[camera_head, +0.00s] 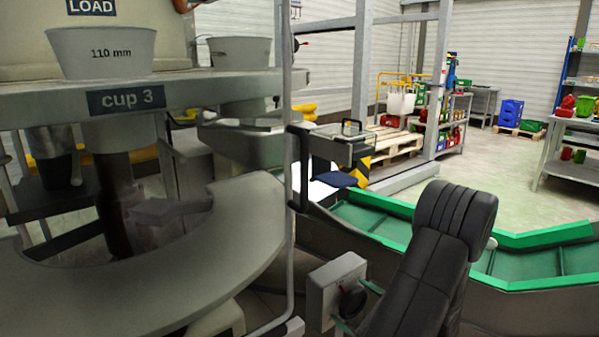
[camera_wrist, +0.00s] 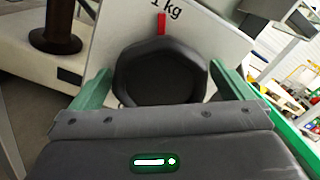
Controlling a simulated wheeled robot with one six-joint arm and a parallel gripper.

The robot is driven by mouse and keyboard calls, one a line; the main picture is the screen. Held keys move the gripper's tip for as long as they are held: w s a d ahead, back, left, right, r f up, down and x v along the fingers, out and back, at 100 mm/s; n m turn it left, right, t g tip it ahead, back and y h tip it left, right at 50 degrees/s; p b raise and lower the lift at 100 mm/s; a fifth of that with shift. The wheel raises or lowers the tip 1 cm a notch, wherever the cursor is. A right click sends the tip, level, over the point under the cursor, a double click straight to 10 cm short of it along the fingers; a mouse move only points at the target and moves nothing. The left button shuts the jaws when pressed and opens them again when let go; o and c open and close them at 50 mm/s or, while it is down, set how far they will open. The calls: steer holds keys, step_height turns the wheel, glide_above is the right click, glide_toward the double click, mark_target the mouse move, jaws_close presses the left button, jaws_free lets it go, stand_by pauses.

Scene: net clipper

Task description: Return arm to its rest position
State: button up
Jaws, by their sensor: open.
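My arm (camera_head: 425,270) is dark and padded and reaches up from the bottom of the head view, right of centre. My gripper (camera_head: 348,301) has green fingers and is open in front of a black knob (camera_head: 352,303) on a light grey box (camera_head: 326,284). In the wrist view my gripper (camera_wrist: 160,54) has one finger on each side of the knob (camera_wrist: 162,78), holding nothing. I cannot tell if either finger touches it. Behind the knob is a pale panel (camera_wrist: 120,22) marked "1 kg" with a red mark.
A grey machine (camera_head: 240,225) with a "cup 3" plate (camera_head: 126,98) fills the left. An upright pole (camera_head: 289,150) stands near the box. A green-edged trough (camera_head: 520,240) runs behind my arm to the right. Open floor (camera_head: 500,180) and shelves (camera_head: 570,140) lie beyond.

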stand_by(0.3)
steer(key=p+v, duration=0.2)
steer(key=v, duration=1.2)
steer(key=b+x, duration=0.2)
steer(key=x, duration=1.1)
steer(key=shift+w+a, duration=0.2)
steer(key=shift+a, duration=0.05)
steer(key=shift+w+a+f+n+b, duration=0.2)
steer(key=shift+w+n+b, duration=0.1)
steer(key=shift+b, duration=0.1)
steer(key=n+b, duration=0.3)
steer(key=n, duration=0.1)
steer(key=shift+s+d+n, duration=0.1)
steer(key=shift+s+n, duration=0.05)
steer(key=shift+n, duration=0.25)
steer(key=n+b, duration=0.3)
steer(key=n, duration=0.2)
steer(key=shift+f, duration=0.1)
steer(key=n+b, duration=0.2)
steer(key=n, duration=0.2)
steer(key=shift+n, duration=0.4)
steer(key=n, duration=0.4)
steer(key=shift+n, duration=0.4)
steer(key=shift+f, duration=0.1)
